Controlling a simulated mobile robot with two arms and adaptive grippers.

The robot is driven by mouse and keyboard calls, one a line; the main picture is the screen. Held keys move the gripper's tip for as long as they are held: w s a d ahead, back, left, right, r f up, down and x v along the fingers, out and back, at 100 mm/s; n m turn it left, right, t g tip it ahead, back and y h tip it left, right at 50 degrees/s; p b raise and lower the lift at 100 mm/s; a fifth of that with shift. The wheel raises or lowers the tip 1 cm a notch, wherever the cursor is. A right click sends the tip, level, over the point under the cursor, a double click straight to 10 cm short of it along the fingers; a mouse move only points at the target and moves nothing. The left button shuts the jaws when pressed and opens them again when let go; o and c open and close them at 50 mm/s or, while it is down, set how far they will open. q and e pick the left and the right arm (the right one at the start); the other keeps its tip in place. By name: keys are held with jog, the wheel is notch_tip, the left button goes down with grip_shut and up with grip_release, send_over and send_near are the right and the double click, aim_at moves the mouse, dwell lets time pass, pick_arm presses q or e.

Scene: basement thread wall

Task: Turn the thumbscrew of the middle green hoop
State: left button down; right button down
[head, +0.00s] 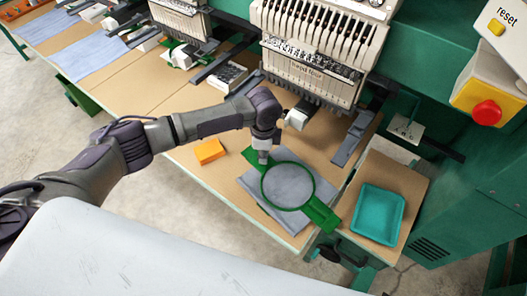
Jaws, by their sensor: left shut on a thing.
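The green hoop (314,190) lies on the brown table with grey cloth (287,187) stretched inside it. A wide green arm (322,214) sticks out at its lower right. My left gripper (263,158) points down at the hoop's upper left rim. Its fingers are shut on the thumbscrew there, which is small and mostly hidden by the fingers. My right gripper is out of view.
An orange block (209,151) lies left of the hoop. A teal tray (378,214) stands on a side shelf at right. The embroidery head (312,60) hangs behind the hoop. A yellow box with a red button (487,112) is at far right.

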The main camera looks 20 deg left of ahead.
pick_arm(q)
jog(key=m+p, duration=0.1)
jog(key=m, duration=0.2)
jog(key=shift+s+m, duration=0.1)
jog(key=shift+m, duration=2.1)
jog(key=c, duration=1.2)
grip_release()
jog(key=shift+r, duration=0.2)
notch_tip(320, 180, up, 12)
jog(key=shift+f, duration=0.15)
